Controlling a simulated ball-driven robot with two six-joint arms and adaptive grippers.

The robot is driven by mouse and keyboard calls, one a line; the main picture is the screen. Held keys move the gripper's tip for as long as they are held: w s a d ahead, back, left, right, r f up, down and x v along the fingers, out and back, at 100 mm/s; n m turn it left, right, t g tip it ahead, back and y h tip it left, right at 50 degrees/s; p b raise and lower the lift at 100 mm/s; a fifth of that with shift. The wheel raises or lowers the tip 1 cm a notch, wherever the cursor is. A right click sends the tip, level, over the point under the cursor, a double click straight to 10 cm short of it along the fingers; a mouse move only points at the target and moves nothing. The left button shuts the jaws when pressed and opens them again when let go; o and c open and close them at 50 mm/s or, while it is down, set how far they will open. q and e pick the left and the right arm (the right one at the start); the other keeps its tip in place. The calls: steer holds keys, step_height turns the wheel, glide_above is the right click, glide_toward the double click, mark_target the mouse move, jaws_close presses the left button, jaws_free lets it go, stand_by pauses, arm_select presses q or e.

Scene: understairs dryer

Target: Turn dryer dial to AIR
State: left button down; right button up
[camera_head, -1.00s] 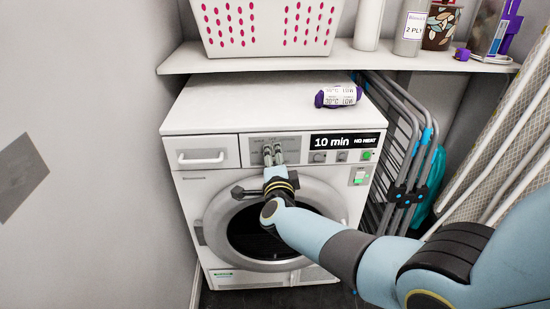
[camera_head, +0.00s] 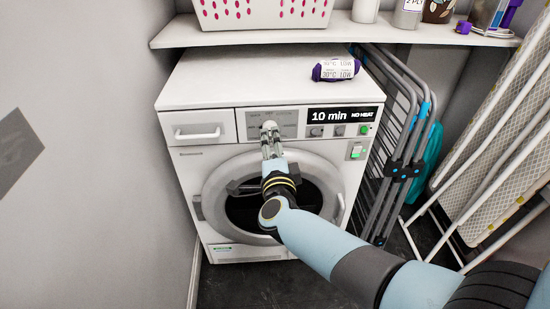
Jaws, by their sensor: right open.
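The white dryer (camera_head: 184,101) stands against the wall, with a grey control panel (camera_head: 288,116) at its upper front. The display (camera_head: 343,116) reads "10 min NO HEAT". My right gripper (camera_head: 269,129) is open, its fingers pointing up at the left part of the panel. The dial is not clearly visible; the gripper covers the area there, and I cannot tell whether the fingers touch it. The printed labels around it are too small to read. My left gripper is out of view.
A purple-and-white pack (camera_head: 336,69) lies on the dryer top. A shelf (camera_head: 220,39) above carries a white basket (camera_head: 262,14) and bottles. A folded drying rack (camera_head: 392,150) and an ironing board (camera_head: 495,130) stand to the right. Small buttons (camera_head: 339,131) sit below the display.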

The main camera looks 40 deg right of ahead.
steer(key=v, duration=0.5)
steer(key=shift+s+a, duration=0.2)
